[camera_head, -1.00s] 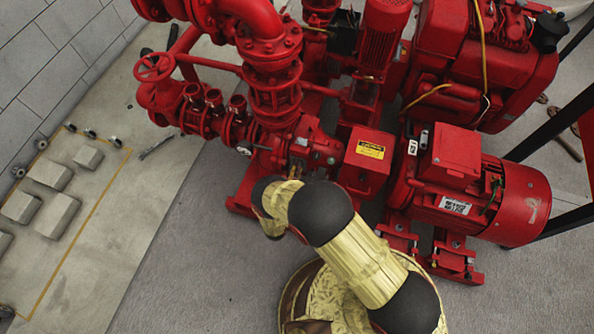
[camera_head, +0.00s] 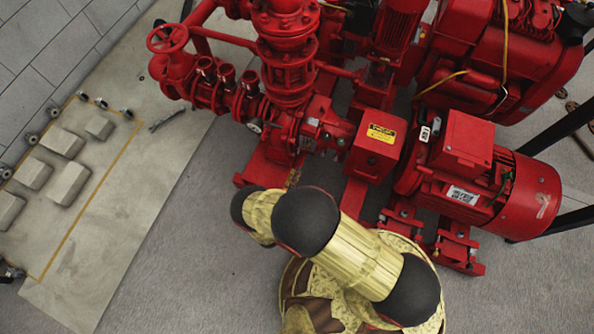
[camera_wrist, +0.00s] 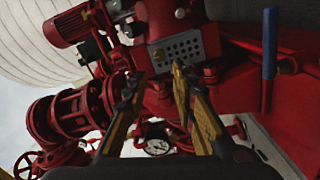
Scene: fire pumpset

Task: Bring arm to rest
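My gripper (camera_wrist: 157,75) shows in the wrist view with its two yellow-and-black fingers apart and nothing between them. In the head view, my yellow arm with black joints is folded in the lower middle, in front of the red pumpset (camera_head: 289,80); the fingers cannot be made out there. In the wrist view, a red housing with a perforated plate (camera_wrist: 180,50) lies beyond the fingertips. A round white-faced gauge (camera_wrist: 157,146) shows below, between the fingers.
A red handwheel (camera_head: 173,38) and a red motor (camera_head: 525,195) flank the pump in the head view. Pale blocks (camera_head: 62,142) lie on the left floor. Grey floor (camera_head: 190,240) is clear left of my arm. A blue bar (camera_wrist: 269,45) stands at right in the wrist view.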

